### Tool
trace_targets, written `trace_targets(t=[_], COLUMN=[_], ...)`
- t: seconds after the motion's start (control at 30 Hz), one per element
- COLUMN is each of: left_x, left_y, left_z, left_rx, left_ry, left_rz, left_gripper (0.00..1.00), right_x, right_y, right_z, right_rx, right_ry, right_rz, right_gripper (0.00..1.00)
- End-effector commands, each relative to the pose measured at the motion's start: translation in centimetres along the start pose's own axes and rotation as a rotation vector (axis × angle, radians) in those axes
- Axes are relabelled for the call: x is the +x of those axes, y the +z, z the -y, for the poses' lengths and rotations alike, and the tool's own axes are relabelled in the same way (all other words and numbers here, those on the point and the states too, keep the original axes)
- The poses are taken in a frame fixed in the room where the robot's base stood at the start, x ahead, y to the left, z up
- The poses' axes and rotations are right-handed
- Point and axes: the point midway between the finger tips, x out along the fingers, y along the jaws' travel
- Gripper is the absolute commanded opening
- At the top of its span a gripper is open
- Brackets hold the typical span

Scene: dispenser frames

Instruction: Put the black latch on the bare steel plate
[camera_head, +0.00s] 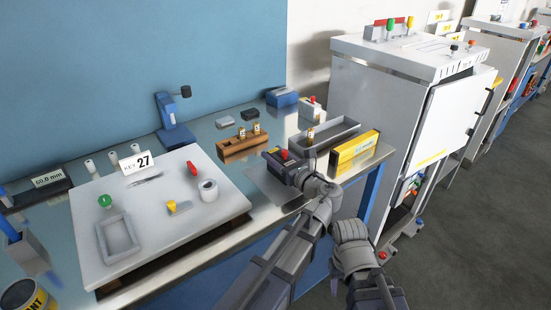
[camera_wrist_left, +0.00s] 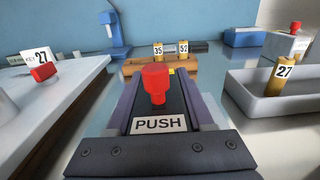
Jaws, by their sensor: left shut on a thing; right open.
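A black latch (camera_wrist_left: 156,110) with a red knob and a white PUSH label sits between the dark jaws of my left gripper (camera_wrist_left: 155,118). In the head view my left gripper (camera_head: 286,167) is shut on it, low over the right part of the bench. The bare steel plate (camera_head: 262,185) is a thin grey sheet on the bench, just left of and below that gripper and partly hidden by it. I cannot tell how high the latch is above it. My right gripper (camera_head: 376,290) is at the lower right, empty, away from the bench.
A white board (camera_head: 150,240) with a key 27 sign lies left. A wooden block (camera_head: 243,147) with tagged brass pieces stands behind the plate. A grey tray (camera_head: 330,137) and a yellow box (camera_head: 354,151) are to the right. A white cabinet (camera_head: 385,115) stands beyond.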

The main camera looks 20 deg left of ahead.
Motion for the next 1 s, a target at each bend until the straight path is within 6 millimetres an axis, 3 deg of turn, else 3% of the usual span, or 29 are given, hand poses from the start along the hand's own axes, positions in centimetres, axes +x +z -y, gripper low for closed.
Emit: trace_targets(t=[0.17, 0.2, 0.47, 1.0], left_x=[0.0, 0.0, 0.0, -0.09], left_y=[-0.34, -0.37, -0.25, 0.04], left_z=[0.0, 0.0, 0.0, -0.41], left_rx=[0.0, 0.0, 0.0, 0.0], left_ry=[0.0, 0.0, 0.0, 0.001], left_rz=[0.001, 0.0, 0.0, 0.0], left_gripper=[0.0, 0.53, 0.82, 0.82], right_x=[0.35, 0.37, 0.25, -0.04], right_y=[-0.02, -0.02, -0.01, 0.01], right_z=[0.03, 0.04, 0.02, -0.01], right_rx=[0.0, 0.0, 0.0, 0.0], right_ry=[0.0, 0.0, 0.0, 0.0], right_rz=[0.0, 0.0, 0.0, 0.0], right_gripper=[0.5, 0.5, 0.5, 0.5])
